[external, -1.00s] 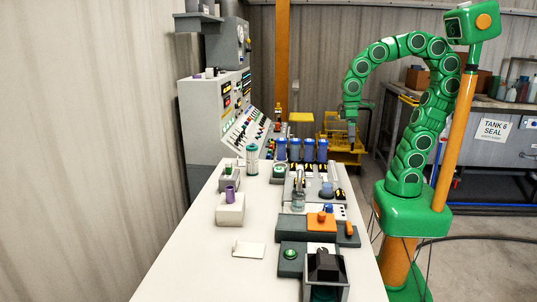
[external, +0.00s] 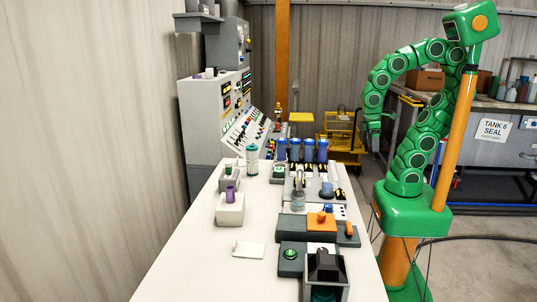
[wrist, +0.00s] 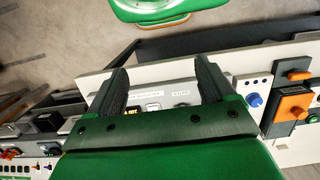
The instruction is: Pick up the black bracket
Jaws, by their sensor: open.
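A black angular piece (external: 325,265), which looks like the black bracket, sits at a grey open-topped box (external: 342,292) at the near end of the white bench (external: 180,270). I cannot make out its exact shape or how it rests there. I cannot pick it out in the wrist view. My gripper (external: 374,146) hangs beyond the bench's right edge, far behind the black piece and apart from it. In the wrist view my gripper (wrist: 163,72) has its two dark fingers spread, with nothing held between them.
A control panel (external: 222,110) stands at the back left. The bench's near left is clear.

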